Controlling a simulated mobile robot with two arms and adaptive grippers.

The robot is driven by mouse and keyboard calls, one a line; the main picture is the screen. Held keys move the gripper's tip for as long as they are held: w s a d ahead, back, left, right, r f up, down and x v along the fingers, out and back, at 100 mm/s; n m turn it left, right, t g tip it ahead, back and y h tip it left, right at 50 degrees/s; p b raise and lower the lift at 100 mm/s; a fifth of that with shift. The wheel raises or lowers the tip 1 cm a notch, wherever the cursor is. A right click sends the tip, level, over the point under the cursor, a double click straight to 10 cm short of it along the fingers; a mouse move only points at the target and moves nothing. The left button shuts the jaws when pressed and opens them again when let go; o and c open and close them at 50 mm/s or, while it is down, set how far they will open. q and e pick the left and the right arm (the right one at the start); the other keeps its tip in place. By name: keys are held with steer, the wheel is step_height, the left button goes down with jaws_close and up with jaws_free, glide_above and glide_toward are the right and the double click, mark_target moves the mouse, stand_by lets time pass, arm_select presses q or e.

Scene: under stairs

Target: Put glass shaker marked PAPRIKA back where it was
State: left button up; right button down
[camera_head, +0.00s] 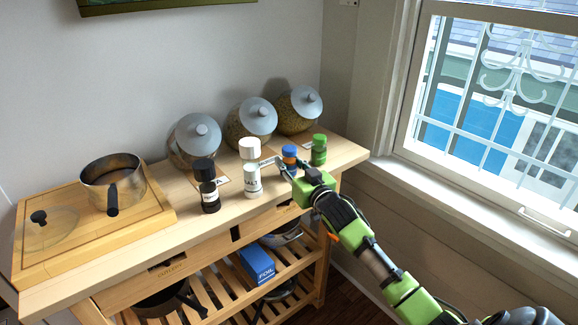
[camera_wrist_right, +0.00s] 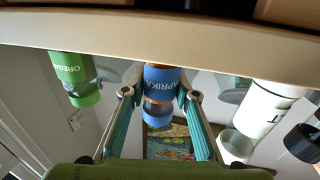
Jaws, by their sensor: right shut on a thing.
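The PAPRIKA shaker (camera_head: 289,151), with a blue cap and blue label, is upright at the right part of the wooden counter. My right gripper (camera_head: 283,164) is shut on it, one finger on each side. In the right wrist view, which is upside down, the shaker (camera_wrist_right: 160,84) stands between the two fingers (camera_wrist_right: 162,98) with its label readable. I cannot tell whether its base touches the counter. My left gripper is not in view.
A green OREGANO shaker (camera_head: 319,150) stands close right of it. A white SALT shaker (camera_head: 250,170) and a black-capped shaker (camera_head: 207,188) stand left. Several lidded glass jars (camera_head: 250,124) are behind. A pot (camera_head: 113,183) sits on a board (camera_head: 155,215) at left.

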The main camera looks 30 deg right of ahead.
steer(key=c, duration=1.6)
jaws_free()
steer(key=shift+f, duration=0.2)
steer(key=shift+r, duration=0.1)
steer(key=shift+s+r, duration=0.1)
steer(key=s+p, duration=0.2)
steer(key=s, duration=0.2)
steer(key=s+a+p, duration=0.1)
steer(key=s+p, duration=0.1)
steer(key=s, duration=0.1)
steer(key=s+p, duration=0.2)
steer(key=s, duration=0.2)
steer(key=shift+s+a, duration=0.2)
steer(key=shift+s, duration=0.15)
